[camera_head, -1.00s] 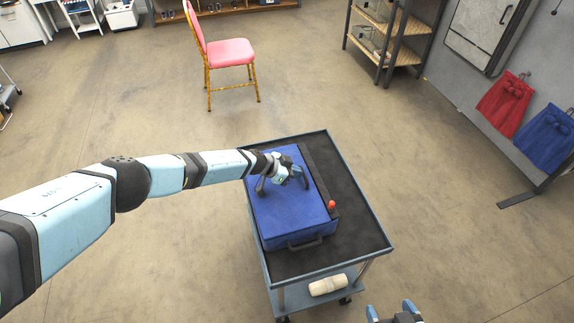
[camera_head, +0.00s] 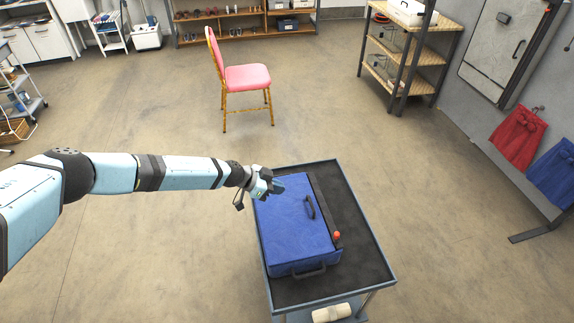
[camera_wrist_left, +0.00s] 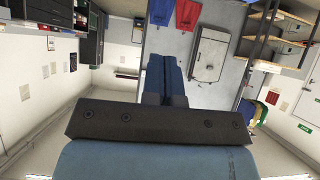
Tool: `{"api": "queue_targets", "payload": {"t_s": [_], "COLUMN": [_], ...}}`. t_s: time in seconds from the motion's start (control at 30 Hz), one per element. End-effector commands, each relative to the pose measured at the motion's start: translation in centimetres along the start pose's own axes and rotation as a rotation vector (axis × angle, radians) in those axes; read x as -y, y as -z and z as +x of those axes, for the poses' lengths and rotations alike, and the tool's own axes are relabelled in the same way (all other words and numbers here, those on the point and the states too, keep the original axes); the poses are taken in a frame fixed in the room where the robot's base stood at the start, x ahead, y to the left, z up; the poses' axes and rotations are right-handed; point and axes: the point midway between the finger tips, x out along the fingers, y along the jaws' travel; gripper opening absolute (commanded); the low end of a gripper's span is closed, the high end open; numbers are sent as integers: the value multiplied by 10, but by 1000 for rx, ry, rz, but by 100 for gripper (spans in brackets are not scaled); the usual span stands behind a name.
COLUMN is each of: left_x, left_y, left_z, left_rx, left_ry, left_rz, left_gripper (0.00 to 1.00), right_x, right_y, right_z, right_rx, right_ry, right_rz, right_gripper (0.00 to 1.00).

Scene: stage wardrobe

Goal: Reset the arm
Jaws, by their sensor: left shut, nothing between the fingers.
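My left arm comes in from the left in the head view, and its gripper (camera_head: 276,187) is over the far left corner of a blue case. The gripper is shut and empty; its closed fingers also show in the left wrist view (camera_wrist_left: 166,80). The blue case (camera_head: 287,237) lies closed on the cart, with one dark handle on its lid and one on its near side. My right gripper is not in the head view.
The dark-topped cart (camera_head: 365,262) has a red knob (camera_head: 337,235) beside the case and a white roll (camera_head: 331,313) on its lower shelf. A pink chair (camera_head: 247,78) stands beyond. A shelf rack (camera_head: 407,60) stands back right. The floor left of the cart is clear.

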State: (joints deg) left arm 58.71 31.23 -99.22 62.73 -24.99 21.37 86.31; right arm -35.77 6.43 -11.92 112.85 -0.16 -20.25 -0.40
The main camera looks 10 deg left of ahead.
Motion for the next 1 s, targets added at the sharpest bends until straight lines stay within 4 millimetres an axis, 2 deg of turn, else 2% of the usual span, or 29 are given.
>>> {"api": "queue_targets", "payload": {"t_s": [0.13,0.23,0.27,0.4,0.5,0.6,0.7,0.8,0.87,1.0], "left_x": [-5,-30,-43,-121,-174,-215,-246,-266,-274,-284], "left_y": [0,0,1,12,26,38,48,51,49,31], "left_z": [2,18,25,64,81,88,86,78,70,43], "left_rx": [-6,-40,-58,-183,-276,-354,-413,-449,-459,-445], "left_ry": [-4,-22,-30,-53,-41,-5,51,123,173,302], "left_rz": [-1,-8,-12,-42,-77,-121,-172,-228,-263,-342], "left_gripper": [0,0,0,0,0,0,0,0,0,0], "right_x": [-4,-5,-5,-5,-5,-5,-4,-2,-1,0], "right_y": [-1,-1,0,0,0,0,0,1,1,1], "right_z": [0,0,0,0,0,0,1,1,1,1], "right_rx": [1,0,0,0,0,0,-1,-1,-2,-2], "right_ry": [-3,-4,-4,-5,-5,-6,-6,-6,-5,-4], "right_rz": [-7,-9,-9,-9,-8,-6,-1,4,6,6], "right_gripper": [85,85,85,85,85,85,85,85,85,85]}}
